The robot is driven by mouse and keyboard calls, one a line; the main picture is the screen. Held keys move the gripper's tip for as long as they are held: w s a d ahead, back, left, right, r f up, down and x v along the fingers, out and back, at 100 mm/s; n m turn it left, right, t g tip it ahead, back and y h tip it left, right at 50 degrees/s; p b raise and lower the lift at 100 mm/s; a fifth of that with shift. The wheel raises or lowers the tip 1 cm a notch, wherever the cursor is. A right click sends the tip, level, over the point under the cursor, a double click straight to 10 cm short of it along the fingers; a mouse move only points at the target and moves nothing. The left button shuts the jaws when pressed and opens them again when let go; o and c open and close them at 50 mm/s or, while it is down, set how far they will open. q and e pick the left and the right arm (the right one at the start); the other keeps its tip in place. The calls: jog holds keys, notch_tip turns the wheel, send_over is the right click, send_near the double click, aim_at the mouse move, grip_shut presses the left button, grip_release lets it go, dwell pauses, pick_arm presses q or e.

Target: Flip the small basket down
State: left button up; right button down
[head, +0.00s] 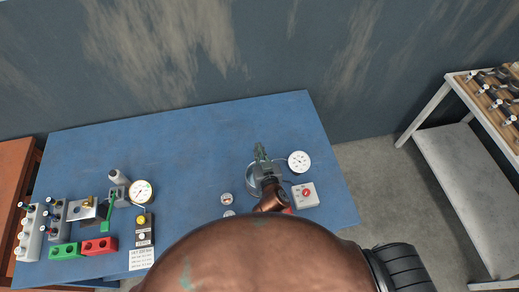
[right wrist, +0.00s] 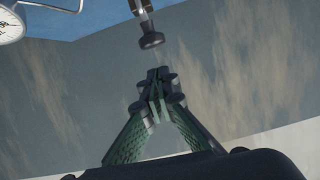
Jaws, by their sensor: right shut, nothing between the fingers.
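I cannot clearly make out a small basket. A round grey metal piece (head: 251,180) with a pale rim stands on the blue table, mostly hidden behind my right gripper; it may be the basket. My right gripper (head: 262,150) is shut and empty, just over or beside this piece; whether it touches it I cannot tell. In the right wrist view its green fingers (right wrist: 160,82) meet at the tips. A dark knob on a metal stem (right wrist: 150,38) lies just beyond the tips with a gap between. My left gripper is not in view.
A white dial gauge (head: 299,161) and a white box with a red knob (head: 305,194) stand close on the right. The blue table (head: 200,140) is clear at the back. Gauges, valves and red and green blocks (head: 99,246) crowd its left. A shelf (head: 465,165) stands far right.

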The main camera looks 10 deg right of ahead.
pick_arm(q)
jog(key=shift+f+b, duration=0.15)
jog(key=shift+b, duration=0.55)
pick_arm(e)
jog(key=r+v, duration=0.1)
jog(key=v, duration=0.9)
jog(key=shift+r, duration=0.25)
